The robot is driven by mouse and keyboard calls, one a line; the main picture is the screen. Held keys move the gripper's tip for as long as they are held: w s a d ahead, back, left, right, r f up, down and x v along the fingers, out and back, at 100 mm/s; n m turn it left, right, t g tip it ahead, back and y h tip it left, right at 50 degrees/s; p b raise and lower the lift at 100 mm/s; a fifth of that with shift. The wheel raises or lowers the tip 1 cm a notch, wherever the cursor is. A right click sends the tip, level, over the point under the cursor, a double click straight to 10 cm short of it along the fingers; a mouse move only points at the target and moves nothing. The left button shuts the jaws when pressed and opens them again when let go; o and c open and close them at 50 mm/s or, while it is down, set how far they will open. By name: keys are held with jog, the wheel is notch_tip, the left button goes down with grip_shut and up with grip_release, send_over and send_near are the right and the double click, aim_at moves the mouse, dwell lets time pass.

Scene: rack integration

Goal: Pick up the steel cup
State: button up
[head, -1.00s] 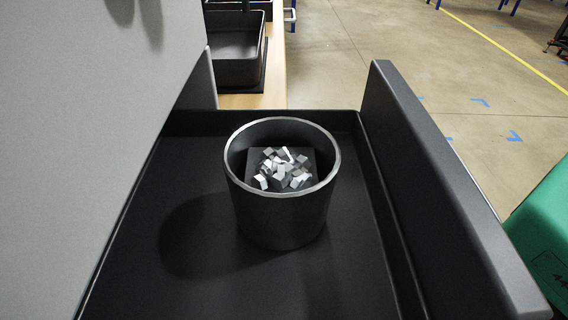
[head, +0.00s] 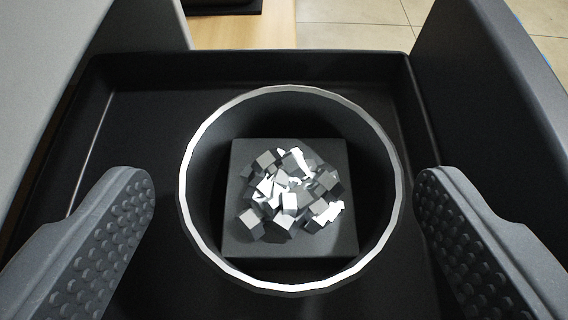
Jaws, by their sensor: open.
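The steel cup (head: 191,150) stands upright in a black tray (head: 300,66), seen from above with its bright round rim towards me. Inside it lie a dark square block (head: 240,165) and a heap of small grey and white cubes (head: 290,195). My gripper (head: 284,195) is open, with one studded finger on the left of the cup and the other on the right. A gap shows between each finger and the rim. The cup's outer wall and base are hidden below the rim.
A light grey panel (head: 60,70) rises at the left of the tray, and a dark wall (head: 490,90) stands along its right. A wooden surface (head: 240,30) lies beyond the tray's back edge. Open floor (head: 370,30) shows at the top right.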

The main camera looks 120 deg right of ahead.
aim_at(289, 191)
jog(key=x, duration=0.3)
jog(key=c, duration=1.1)
jog(key=shift+a+r, duration=0.1)
jog(key=shift+r, duration=0.05)
